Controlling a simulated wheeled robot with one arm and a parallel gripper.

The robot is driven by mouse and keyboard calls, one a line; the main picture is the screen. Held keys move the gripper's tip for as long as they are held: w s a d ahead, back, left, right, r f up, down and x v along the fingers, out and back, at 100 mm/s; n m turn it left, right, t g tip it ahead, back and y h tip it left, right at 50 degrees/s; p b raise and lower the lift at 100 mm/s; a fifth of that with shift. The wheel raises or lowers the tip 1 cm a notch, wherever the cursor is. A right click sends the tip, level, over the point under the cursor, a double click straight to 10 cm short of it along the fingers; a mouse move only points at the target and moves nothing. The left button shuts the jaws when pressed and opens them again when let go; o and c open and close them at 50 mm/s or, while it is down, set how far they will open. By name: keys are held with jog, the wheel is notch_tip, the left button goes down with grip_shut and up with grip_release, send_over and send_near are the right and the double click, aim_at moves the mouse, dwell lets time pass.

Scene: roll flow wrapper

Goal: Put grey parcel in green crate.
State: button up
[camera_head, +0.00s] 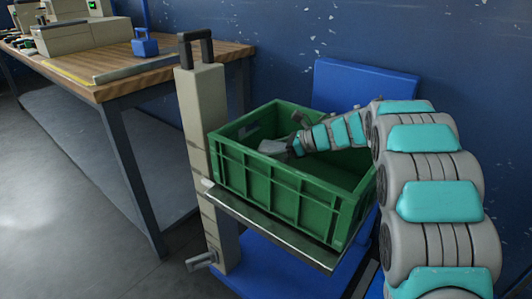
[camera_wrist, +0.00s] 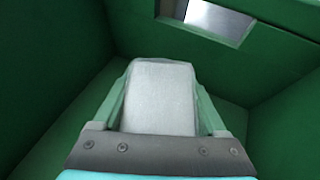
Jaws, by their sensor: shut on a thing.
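The green crate (camera_head: 290,197) stands open on a flat metal shelf beside a beige post. My gripper (camera_head: 290,149) reaches into the crate from the right. In the wrist view my gripper (camera_wrist: 160,108) is shut on the grey parcel (camera_wrist: 162,85), a pale block between its two fingers. The crate's green walls (camera_wrist: 45,65) and floor surround it in that view. The parcel also shows in the head view (camera_head: 273,147), small, inside the crate below the rim level. I cannot tell whether the parcel touches the crate floor.
The metal shelf (camera_head: 270,232) under the crate is on a blue cart with a beige post (camera_head: 203,130). A wooden-topped workbench (camera_head: 150,68) with boxes and a blue item (camera_head: 145,45) stands at the left. A blue wall is behind.

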jog(key=shift+f+b, duration=0.5)
jog(key=shift+b, duration=0.35)
jog(key=shift+r, duration=0.1)
jog(key=o, duration=1.5)
jog(key=r+p, duration=0.1)
jog(key=p, duration=0.1)
jog(key=shift+r+p, duration=0.25)
jog(key=shift+p, duration=0.05)
jog(key=shift+d, duration=0.3)
jog(key=b+v, duration=0.1)
jog(key=v, duration=1)
jog(key=shift+d+b, duration=0.2)
jog(key=shift+b, duration=0.2)
